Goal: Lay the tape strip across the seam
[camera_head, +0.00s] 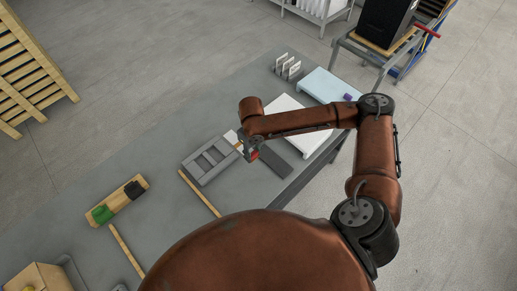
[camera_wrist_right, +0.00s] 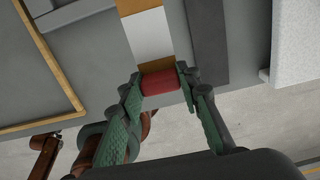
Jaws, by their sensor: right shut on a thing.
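My right gripper (camera_wrist_right: 161,84) is shut on the red end piece (camera_wrist_right: 160,82) of what looks like the tape strip. From this end the strip (camera_wrist_right: 150,36) runs away from the fingers in tan and white bands; its far end is cut off in the wrist view. In the head view the right gripper (camera_head: 251,154) is above the grey table, with the strip's white part (camera_head: 230,136) to its upper left. Whether the strip touches the surface under it is unclear. I cannot make out the seam. My left gripper is in neither view.
On the grey table (camera_head: 150,235), a grey compartment tray (camera_head: 195,170) lies left of the gripper, a dark flat bar (camera_head: 281,165) and a white slab (camera_head: 288,104) right of it. A wooden block with green and black pieces (camera_head: 102,214) lies at left. Upright cards (camera_head: 281,61) stand at the back.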

